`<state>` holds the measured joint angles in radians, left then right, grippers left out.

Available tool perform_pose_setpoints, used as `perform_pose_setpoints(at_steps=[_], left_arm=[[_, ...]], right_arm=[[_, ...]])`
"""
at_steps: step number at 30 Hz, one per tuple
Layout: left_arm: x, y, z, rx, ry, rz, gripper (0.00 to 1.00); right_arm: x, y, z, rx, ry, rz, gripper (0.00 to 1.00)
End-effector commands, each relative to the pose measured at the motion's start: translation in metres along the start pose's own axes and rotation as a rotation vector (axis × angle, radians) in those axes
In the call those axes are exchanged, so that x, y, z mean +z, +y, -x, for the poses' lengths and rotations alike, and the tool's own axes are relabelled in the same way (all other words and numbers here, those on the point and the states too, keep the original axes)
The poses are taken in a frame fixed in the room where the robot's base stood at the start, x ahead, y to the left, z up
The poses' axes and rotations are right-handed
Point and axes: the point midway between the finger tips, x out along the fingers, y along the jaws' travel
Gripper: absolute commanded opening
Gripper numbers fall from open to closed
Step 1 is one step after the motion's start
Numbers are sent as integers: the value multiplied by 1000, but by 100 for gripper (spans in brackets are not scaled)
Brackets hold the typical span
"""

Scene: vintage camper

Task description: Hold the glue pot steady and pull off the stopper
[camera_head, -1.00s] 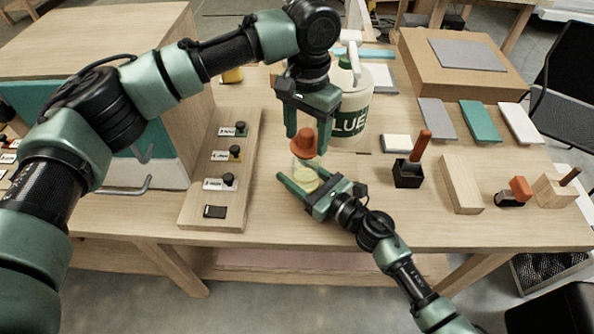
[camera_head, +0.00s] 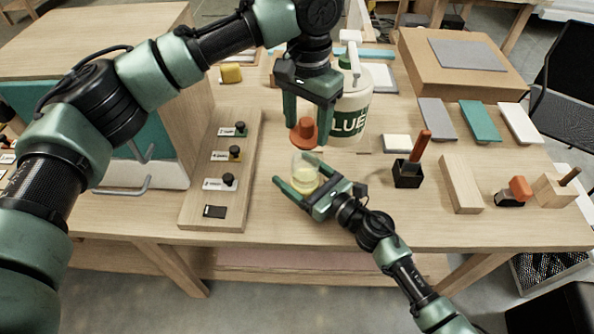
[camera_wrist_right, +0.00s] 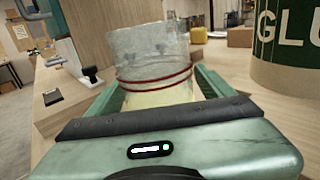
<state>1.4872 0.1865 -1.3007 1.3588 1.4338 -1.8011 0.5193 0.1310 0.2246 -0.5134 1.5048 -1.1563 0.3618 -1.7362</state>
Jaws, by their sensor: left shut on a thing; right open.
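The glue pot (camera_head: 305,176) is a small clear glass jar with pale yellow glue in its lower part. It stands on the workbench, and its open top shows in the right wrist view (camera_wrist_right: 152,62), with red rings around the glass. My right gripper (camera_head: 298,169) is open, with its fingers on either side of the pot. The orange-red stopper (camera_head: 304,132) is between the fingers of my left gripper (camera_head: 306,124), which is shut on it. The stopper is off the pot, just above and behind its rim in the head view.
A large white and green glue container (camera_head: 352,112) stands close behind, right of the left gripper. A wooden board with black knobs (camera_head: 252,150) lies to the left. A black holder (camera_head: 408,173) and a wooden block (camera_head: 461,183) are to the right.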

Motion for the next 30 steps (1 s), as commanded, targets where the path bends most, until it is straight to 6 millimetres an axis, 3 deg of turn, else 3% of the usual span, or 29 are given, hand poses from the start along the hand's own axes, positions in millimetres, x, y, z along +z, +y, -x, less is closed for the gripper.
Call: perform_pose_setpoints(at_steps=[5,18,24,30], left_arm=[[0,0,0,0,0,0,8],[0,0,0,0,0,0,8],[0,0,0,0,0,0,8],[0,0,0,0,0,0,8]], right_arm=[[-1,0,15,-1,2,-1,82],[-2,0,102,-1,3,-2,82],[0,0,118,0,1,-1,82],[0,0,120,0,0,0,82]])
